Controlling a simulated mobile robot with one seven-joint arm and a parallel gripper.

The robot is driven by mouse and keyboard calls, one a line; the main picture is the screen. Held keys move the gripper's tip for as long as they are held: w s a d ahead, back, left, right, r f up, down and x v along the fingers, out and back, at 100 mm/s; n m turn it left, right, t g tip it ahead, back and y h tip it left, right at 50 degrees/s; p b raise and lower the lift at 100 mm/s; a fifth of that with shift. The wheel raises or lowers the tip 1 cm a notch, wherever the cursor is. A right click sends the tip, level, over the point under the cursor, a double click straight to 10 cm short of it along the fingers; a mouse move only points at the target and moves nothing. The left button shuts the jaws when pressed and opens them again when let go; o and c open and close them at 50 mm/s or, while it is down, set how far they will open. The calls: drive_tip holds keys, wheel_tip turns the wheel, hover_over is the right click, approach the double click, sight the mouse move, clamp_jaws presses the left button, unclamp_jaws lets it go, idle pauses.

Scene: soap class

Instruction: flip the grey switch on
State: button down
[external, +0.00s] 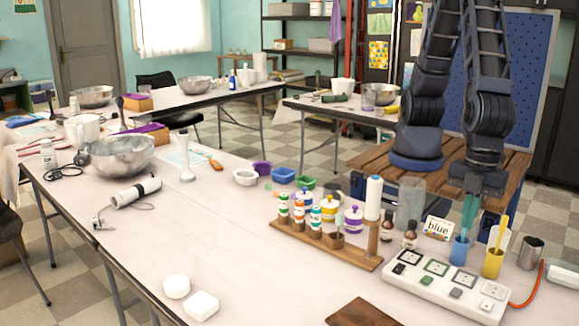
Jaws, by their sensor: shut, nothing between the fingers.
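A long white power strip (440,286) lies near the right front of the table, with a row of sockets, some green-faced. Small grey square pieces on it could be the grey switch (456,293); it is too small to tell its position or to be sure which one it is. My gripper (469,228) points down with its teal fingers shut and empty. In this view it is behind the strip, above or just behind a blue cup (460,250). I cannot tell its exact depth, and it appears apart from the strip.
A wooden rack (310,240) of paint bottles is to the left. A metal cup (530,252) and red cord (534,288) are right.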

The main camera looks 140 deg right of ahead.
sight(454, 294)
drive_tip(key=shift+a+f, duration=0.65)
drive_tip(key=shift+f, duration=0.2)
drive_tip(key=f, duration=0.4)
drive_tip(key=w+f, duration=0.1)
drive_tip(key=f, duration=0.8)
drive_tip(key=shift+w+f, duration=0.4)
